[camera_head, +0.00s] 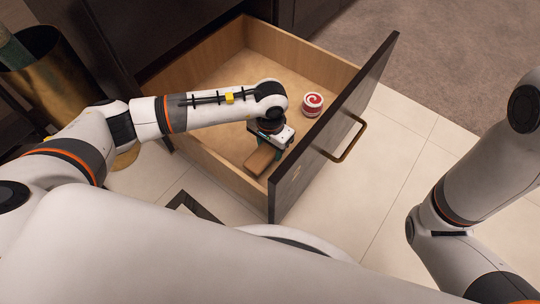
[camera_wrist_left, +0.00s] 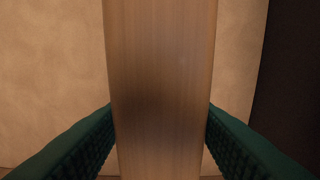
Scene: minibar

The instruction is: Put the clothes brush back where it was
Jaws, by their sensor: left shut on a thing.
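The clothes brush (camera_head: 261,158) shows as a brown wooden block inside the open drawer (camera_head: 180,85), near its front left corner. My left gripper (camera_head: 266,145) reaches down into the drawer and is shut on the brush. In the left wrist view the brush's wooden back (camera_wrist_left: 162,80) fills the middle, with a green ridged finger of the gripper (camera_wrist_left: 160,140) on each side. The bristles are hidden, and I cannot tell whether the brush touches the drawer floor. My right gripper is not in view; only part of my right arm shows.
A red and white swirled round tin (camera_head: 312,104) stands in the drawer, right of my left gripper. The dark drawer front (camera_head: 330,120) has a brass handle (camera_head: 350,140). A brass bin (camera_head: 55,85) stands at the left. The drawer floor behind the tin is clear.

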